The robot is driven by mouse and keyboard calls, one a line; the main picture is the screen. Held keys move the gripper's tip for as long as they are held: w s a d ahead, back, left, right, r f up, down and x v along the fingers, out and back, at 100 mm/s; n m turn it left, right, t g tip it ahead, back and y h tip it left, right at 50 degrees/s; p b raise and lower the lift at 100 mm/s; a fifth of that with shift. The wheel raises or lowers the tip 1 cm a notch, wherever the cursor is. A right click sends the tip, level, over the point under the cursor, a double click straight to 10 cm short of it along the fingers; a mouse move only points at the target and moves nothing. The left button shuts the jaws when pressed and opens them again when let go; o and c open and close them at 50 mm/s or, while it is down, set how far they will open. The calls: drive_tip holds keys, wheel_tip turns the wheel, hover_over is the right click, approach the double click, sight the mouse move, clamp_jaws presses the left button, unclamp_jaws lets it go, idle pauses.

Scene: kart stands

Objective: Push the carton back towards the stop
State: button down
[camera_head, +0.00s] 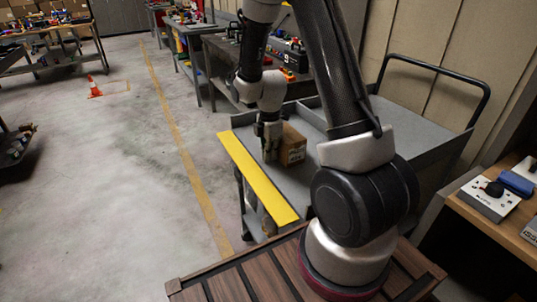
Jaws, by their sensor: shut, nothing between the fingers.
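The brown cardboard carton (293,146) sits on the grey top of a cart (314,172), just inside the cart's yellow edge strip (256,177). My gripper (269,157) points down at the carton's left side, between it and the yellow strip. The gripper is shut with nothing in it. Its fingertips are low, near the cart top; I cannot tell whether they touch the carton. No part that is clearly the stop can be made out; my arm hides part of the cart top to the right.
The cart's black handle (488,88) rises at the right. A workbench with tools (290,73) stands behind the cart. A bench with a control box (489,198) is at the lower right. Open floor with a yellow line (176,135) and an orange cone (94,88) lies left.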

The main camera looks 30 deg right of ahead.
drive_tip(key=d, duration=1.4)
drive_tip(key=shift+s, duration=0.2)
